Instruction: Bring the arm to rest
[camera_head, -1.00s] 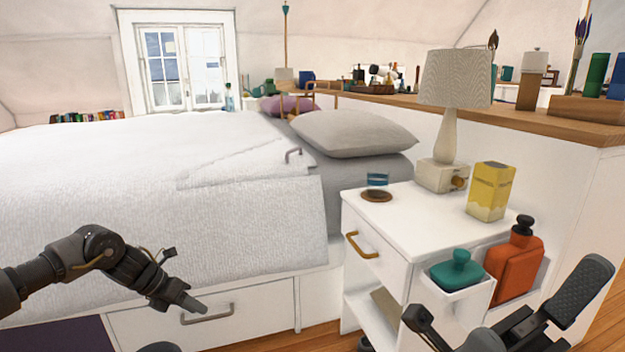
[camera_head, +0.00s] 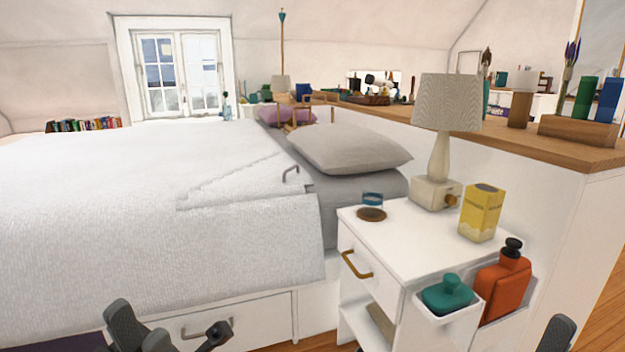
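My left gripper (camera_head: 170,332) is at the bottom left edge, in front of the bed's lower drawer. Its two dark fingers stand wide apart with nothing seen between them. The rest of my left arm is mostly below the picture. Of my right gripper (camera_head: 557,334), only one dark finger part shows at the bottom right, in front of the floor and low white wall. Its other finger is out of view, so its opening cannot be told.
A white nightstand (camera_head: 400,242) holds a lamp (camera_head: 440,150), a yellow box (camera_head: 481,212) and a glass on a coaster. The bed (camera_head: 130,210) fills the left. Wooden floor shows at right.

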